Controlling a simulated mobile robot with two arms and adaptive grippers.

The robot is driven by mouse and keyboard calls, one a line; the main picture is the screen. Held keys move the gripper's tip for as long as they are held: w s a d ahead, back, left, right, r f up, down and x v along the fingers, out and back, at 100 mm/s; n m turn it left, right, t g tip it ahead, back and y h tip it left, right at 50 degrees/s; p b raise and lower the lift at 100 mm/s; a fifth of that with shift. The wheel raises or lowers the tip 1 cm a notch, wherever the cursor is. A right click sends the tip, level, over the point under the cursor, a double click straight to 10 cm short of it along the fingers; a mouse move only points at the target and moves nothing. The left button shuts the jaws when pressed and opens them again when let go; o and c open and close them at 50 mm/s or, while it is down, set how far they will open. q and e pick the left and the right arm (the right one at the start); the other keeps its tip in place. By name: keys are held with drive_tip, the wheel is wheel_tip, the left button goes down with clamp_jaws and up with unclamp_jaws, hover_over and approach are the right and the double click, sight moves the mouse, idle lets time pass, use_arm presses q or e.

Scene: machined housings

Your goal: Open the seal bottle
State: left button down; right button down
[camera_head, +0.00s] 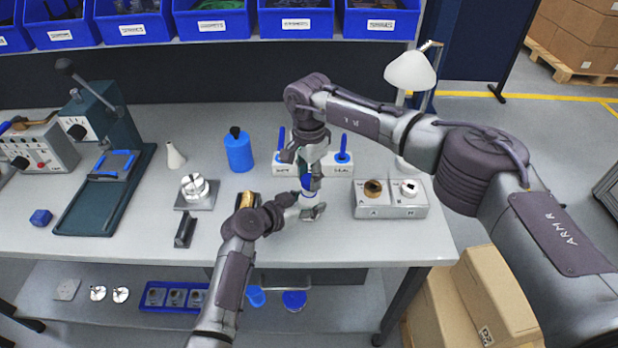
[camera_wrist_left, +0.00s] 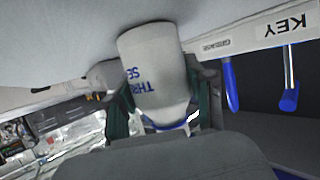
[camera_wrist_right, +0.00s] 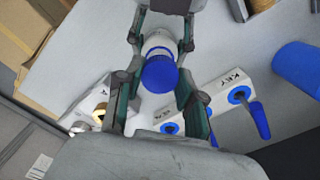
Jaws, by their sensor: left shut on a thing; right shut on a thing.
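The seal bottle (camera_head: 307,195) is a small white bottle with blue lettering and a blue cap. It stands upright near the middle of the bench. My left gripper (camera_head: 302,208) comes in low from the front and is shut on the white body. In the left wrist view the bottle body (camera_wrist_left: 153,75) shows between its fingers, the lettering partly cut off. My right gripper (camera_head: 307,178) reaches down from above and is shut on the blue cap (camera_wrist_right: 160,73), with a finger on either side. The head view hides most of the cap behind the fingers.
A white holder (camera_head: 342,170) with blue-handled tools stands just behind the bottle. A grey block with two round parts (camera_head: 390,210) is to the right, a lamp (camera_head: 410,72) behind it. A blue bottle (camera_head: 239,153) and a metal housing (camera_head: 195,188) stand to the left.

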drive_tip(key=shift+r, duration=0.1)
drive_tip(key=shift+r, duration=2)
use_arm(q)
drive_tip(key=shift+c, duration=1.6)
unclamp_jaws()
